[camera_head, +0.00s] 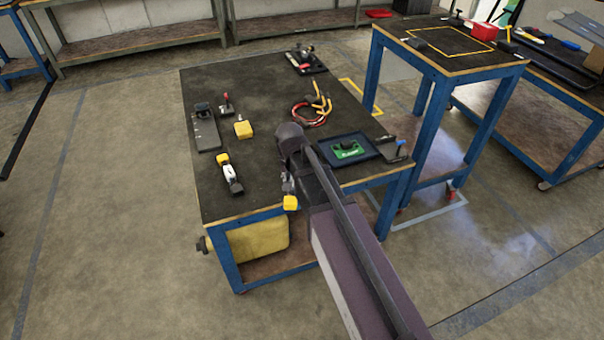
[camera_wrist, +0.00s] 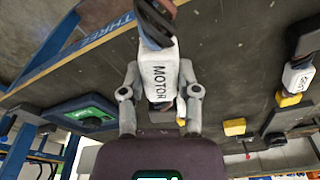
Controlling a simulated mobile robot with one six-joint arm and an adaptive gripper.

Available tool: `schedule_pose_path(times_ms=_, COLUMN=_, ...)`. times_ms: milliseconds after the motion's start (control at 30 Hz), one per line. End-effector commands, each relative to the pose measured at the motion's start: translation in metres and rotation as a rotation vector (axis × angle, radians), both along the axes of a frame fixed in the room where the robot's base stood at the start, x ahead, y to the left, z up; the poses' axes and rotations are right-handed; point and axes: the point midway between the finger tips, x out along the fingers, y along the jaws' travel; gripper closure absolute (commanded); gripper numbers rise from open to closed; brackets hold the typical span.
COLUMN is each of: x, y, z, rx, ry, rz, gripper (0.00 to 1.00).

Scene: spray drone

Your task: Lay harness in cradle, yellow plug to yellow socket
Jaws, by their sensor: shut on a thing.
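My gripper (camera_wrist: 160,100) is shut on a white block marked MOTOR (camera_wrist: 160,72), with a finger on each side. Black cable loops (camera_wrist: 155,22) show at the block's far end, and a small yellow part shows by the right finger. In the head view my gripper (camera_head: 288,185) is over the table's front edge, with a yellow end (camera_head: 290,203) below it. A yellow, white and black piece (camera_head: 230,173) lies on the table to the left; a white lettered body also shows in the wrist view (camera_wrist: 298,76). I cannot tell which fixture is the cradle.
The dark table (camera_head: 255,85) carries a black plate (camera_head: 205,132), a yellow block (camera_head: 243,129), a red cable coil (camera_head: 312,117), and a tray (camera_head: 368,142) with a green board right of my arm. A clamp (camera_head: 306,60) stands at the back. The table's middle is partly clear.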

Motion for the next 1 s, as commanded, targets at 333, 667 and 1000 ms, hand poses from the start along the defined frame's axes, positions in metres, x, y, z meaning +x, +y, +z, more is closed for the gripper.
schedule_pose_path(times_ms=333, x=0.0, y=0.0, z=0.019, rx=0.0, ry=0.0, rz=0.0, gripper=1.0)
schedule_pose_path(times_ms=667, x=0.0, y=0.0, z=0.071, rx=0.0, ry=0.0, rz=0.0, gripper=1.0)
schedule_pose_path(times_ms=1000, x=0.0, y=0.0, z=0.127, rx=0.0, ry=0.0, rz=0.0, gripper=1.0)
